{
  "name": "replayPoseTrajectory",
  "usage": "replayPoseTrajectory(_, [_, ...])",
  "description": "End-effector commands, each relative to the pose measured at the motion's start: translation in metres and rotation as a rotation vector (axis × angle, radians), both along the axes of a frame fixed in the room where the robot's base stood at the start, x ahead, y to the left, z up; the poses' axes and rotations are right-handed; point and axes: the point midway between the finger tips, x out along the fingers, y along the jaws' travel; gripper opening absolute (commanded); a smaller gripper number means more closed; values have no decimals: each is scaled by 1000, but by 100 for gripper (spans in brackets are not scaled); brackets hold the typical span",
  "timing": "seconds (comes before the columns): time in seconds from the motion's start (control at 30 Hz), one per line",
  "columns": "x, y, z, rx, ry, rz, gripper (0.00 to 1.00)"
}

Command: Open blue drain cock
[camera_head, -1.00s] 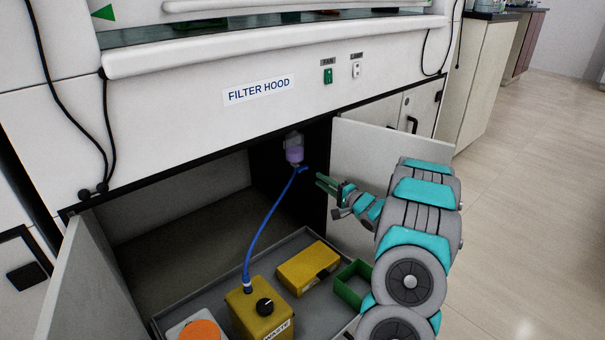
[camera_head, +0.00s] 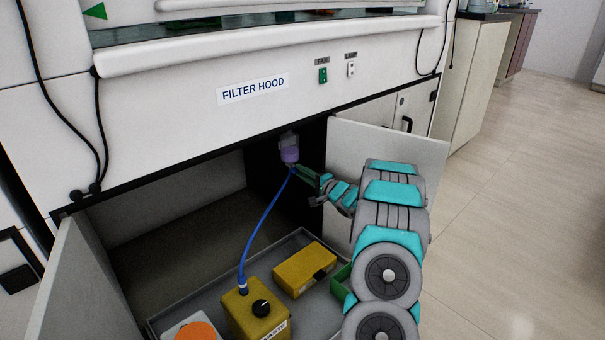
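The blue drain cock (camera_head: 292,170) is under the pale purple bottle-like fitting (camera_head: 289,150) that hangs at the top of the open cabinet under the filter hood. The blue hose (camera_head: 262,222) runs from it down to the yellow waste container (camera_head: 251,312). My gripper (camera_head: 303,173) reaches in from the right. Its green fingertips are at or just beside the cock, and they hide most of its handle. I cannot tell whether they touch it or how far apart they are.
An open cabinet door (camera_head: 385,150) stands behind my arm on the right, and another (camera_head: 82,290) on the left. A grey tray (camera_head: 205,297) on the cabinet floor holds a yellow box (camera_head: 304,270), a green box (camera_head: 341,277) and an orange-capped container (camera_head: 196,331).

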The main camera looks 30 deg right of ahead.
Motion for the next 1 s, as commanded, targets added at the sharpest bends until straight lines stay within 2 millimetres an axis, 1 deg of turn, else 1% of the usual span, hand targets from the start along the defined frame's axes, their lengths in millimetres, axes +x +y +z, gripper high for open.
replayPoseTrajectory(0.03, [0,0,0,0,0,0,15])
replayPoseTrajectory(0.17, [0,0,0,0,0,0,0])
replayPoseTrajectory(0.73, [0,0,0,-10,1,0,0])
replayPoseTrajectory(0.87, [0,0,0,-42,-4,0,0])
replayPoseTrajectory(1.0, [0,0,1,-109,-11,0,0])
